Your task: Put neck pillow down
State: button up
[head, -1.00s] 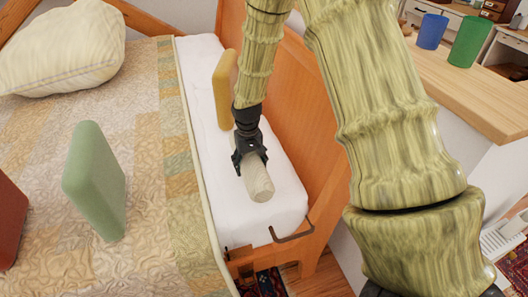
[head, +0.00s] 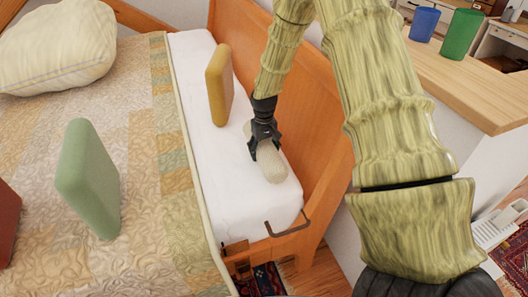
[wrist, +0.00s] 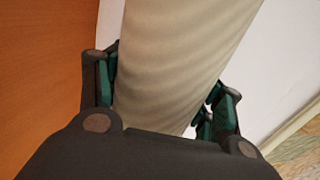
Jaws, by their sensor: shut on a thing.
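The neck pillow (head: 270,165) is a pale beige, rounded roll. My gripper (head: 264,150) is shut around it, low over the white mattress edge beside the wooden side board of the bed. In the wrist view the pillow (wrist: 180,65) fills the space between the fingers (wrist: 160,95), with dark green pads on both sides of it. The white mattress (head: 240,200) lies below; I cannot tell whether the pillow touches it.
A yellow block (head: 219,85) stands upright on the mattress, left of my gripper. A green block (head: 88,180) and a red block (head: 6,225) stand on the quilt (head: 150,230). A cream pillow (head: 55,45) lies at the back left. The wooden board (head: 310,125) rises at the right.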

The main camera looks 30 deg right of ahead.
aim_at(264, 142)
jog(key=shift+f, duration=0.25)
jog(key=shift+f, duration=0.15)
jog(key=o, duration=1.2)
notch_tip(264, 142, up, 12)
jog(key=shift+r+p, duration=0.1)
jog(key=shift+p, duration=0.2)
